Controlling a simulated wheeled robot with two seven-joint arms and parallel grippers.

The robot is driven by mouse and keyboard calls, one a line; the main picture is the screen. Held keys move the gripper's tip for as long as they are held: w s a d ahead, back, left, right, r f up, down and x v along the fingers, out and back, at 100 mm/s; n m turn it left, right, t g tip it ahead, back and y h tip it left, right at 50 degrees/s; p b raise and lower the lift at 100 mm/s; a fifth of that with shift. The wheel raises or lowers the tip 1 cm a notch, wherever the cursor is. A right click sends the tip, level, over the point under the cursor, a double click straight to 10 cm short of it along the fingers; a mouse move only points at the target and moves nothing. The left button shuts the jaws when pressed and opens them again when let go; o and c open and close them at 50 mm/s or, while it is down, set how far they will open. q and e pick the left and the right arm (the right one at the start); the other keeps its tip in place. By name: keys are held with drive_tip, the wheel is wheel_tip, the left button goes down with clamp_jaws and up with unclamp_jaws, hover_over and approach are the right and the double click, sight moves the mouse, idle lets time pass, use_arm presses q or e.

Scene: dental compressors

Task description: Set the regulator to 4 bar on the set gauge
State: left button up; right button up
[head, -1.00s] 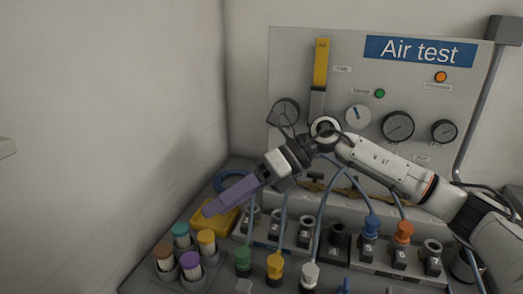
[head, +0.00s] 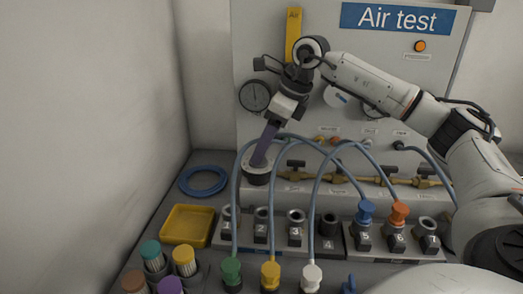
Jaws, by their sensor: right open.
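My right gripper (head: 263,148) reaches down from the upper middle, its purple fingers pointing down and slightly left. Its jaws are open, though the gap between the fingers hardly shows. The fingertips are at a dark round knob with a pale collar (head: 257,173), low on the panel's left, likely the regulator; whether they touch it I cannot tell. A round dark-rimmed gauge (head: 255,96) sits above and left of the gripper. Its needle reading is too small to tell. Another gauge (head: 375,111) is partly behind my arm. My left gripper is not in view.
Blue hoses arch before the panel (head: 400,60), close to the gripper. Brass valves (head: 375,179) line its foot. Numbered sockets (head: 295,226) and coloured plugs (head: 270,272) stand in front. A yellow tray (head: 187,225) and blue coil (head: 203,181) lie left. A yellow lever (head: 293,25) is above.

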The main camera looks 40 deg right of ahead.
drive_tip(key=shift+x, duration=1.05)
drive_tip(key=shift+c, duration=0.2)
drive_tip(key=c, duration=1)
drive_tip(key=shift+m+h, duration=0.3)
drive_tip(key=shift+m, duration=0.5)
drive_tip(key=o, duration=1)
drive_tip(key=shift+o, duration=0.2)
